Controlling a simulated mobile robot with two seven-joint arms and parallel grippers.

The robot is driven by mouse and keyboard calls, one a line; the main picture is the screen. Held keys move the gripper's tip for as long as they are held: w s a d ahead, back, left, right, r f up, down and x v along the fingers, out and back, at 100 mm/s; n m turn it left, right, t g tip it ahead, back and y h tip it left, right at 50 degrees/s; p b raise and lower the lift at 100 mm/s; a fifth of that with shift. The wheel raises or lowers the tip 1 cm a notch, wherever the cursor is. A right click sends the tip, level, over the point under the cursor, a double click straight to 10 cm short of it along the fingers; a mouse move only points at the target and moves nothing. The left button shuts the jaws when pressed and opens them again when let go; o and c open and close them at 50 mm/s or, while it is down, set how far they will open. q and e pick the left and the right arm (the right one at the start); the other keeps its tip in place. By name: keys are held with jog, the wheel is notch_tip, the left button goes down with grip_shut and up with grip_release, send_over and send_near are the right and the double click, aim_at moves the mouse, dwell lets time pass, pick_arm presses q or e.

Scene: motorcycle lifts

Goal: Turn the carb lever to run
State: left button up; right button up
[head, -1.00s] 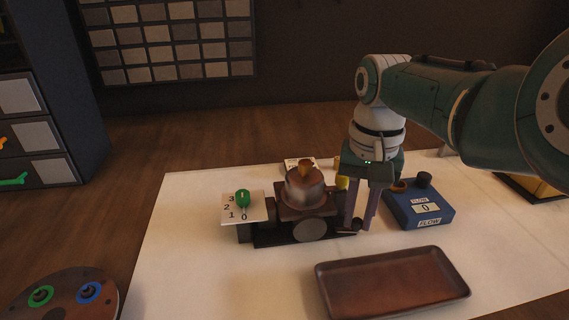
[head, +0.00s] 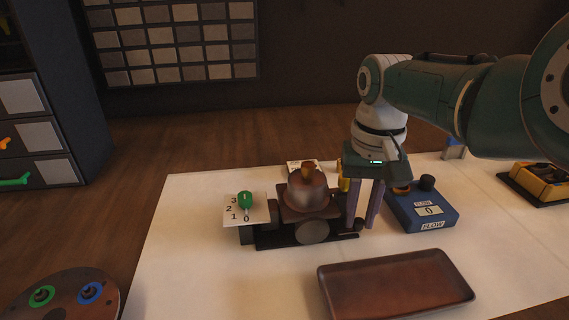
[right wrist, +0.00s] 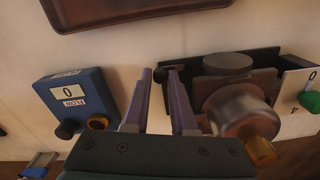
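The carburettor (head: 308,200) is a brown-grey body with a round dome on a dark base, standing on the white table. A small dark knob-like end (head: 358,225), possibly the carb lever, sticks out at its right side; no run label is legible. My right gripper (head: 362,216) points down beside this end, its two purple fingers apart. In the right wrist view the open fingertips (right wrist: 160,78) stand on either side of a small dark end (right wrist: 160,73); I cannot tell whether they touch it. My left gripper is not in view.
A green pointer (head: 245,200) stands on a numbered plate left of the carburettor. A blue flow box (head: 424,212) reading 0 stands close right of my gripper. A brown tray (head: 395,286) lies in front. A yellow item (head: 540,181) lies far right. The table's left front is clear.

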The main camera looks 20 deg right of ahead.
aim_at(359, 219)
jog(key=shift+o, duration=0.5)
notch_tip(359, 219, up, 10)
jog(key=p, duration=0.4)
jog(key=shift+f, duration=0.1)
